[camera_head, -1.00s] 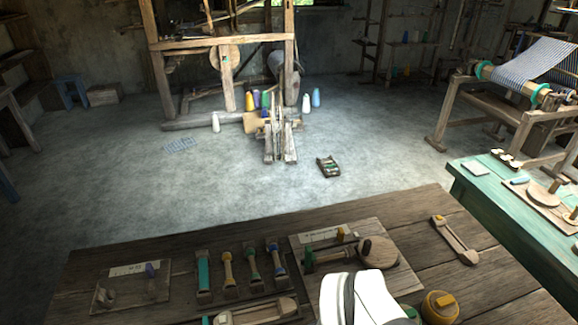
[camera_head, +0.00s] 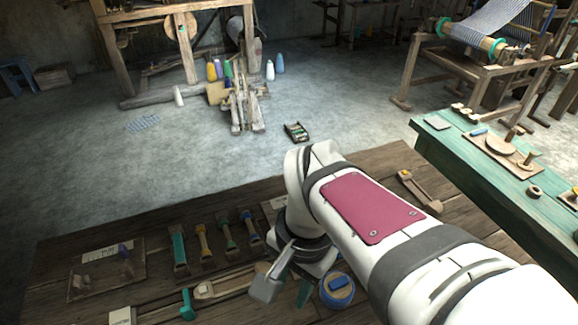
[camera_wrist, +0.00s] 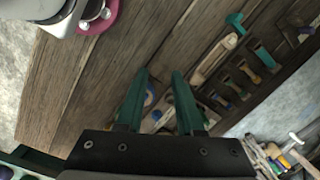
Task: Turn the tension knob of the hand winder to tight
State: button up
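The hand winder's board (camera_head: 272,204) is mostly hidden behind my arm in the head view; only its pale labelled corner shows. In the wrist view, part of a light board with small fittings (camera_wrist: 168,117) shows between and behind my fingers, perhaps the winder. I cannot make out the tension knob or its setting. My gripper (camera_wrist: 160,76) has two green fingers standing apart with nothing held between them. It points down over the table, and its tip area is partly covered by my wrist in the head view.
A blue round tin (camera_head: 337,290) stands close beside my gripper. A rack of several coloured tools (camera_head: 205,243), a wooden shuttle (camera_head: 215,289) and a labelled left board (camera_head: 105,268) lie leftward. Another shuttle (camera_head: 420,192) lies beyond my arm. A green table (camera_head: 455,165) stands right.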

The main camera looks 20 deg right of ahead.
jog(key=o, duration=0.5)
jog(key=w+d+m, duration=0.3)
jog(key=w+d+f+m, duration=0.1)
jog(key=w+d+m, duration=0.2)
jog(key=w+d, duration=0.1)
jog(key=w+d+f+m, duration=0.1)
jog(key=w+d+m, duration=0.3)
jog(key=shift+d+h, duration=0.2)
jog(key=shift+h, duration=0.2)
jog(key=shift+c, duration=0.2)
jog(key=shift+o, duration=0.8)
jog(key=w+d+f+m, duration=0.3)
jog(key=d+m, duration=0.2)
jog(key=d, duration=0.2)
jog(key=shift+w+m, duration=0.15)
jog(key=shift+m, duration=0.45)
jog(key=f, duration=1)
jog(key=d+f, duration=0.1)
jog(key=f, duration=0.4)
jog(key=shift+w, duration=0.15)
jog(key=shift+f, duration=0.5)
jog(key=shift+c, duration=0.3)
grip_shut()
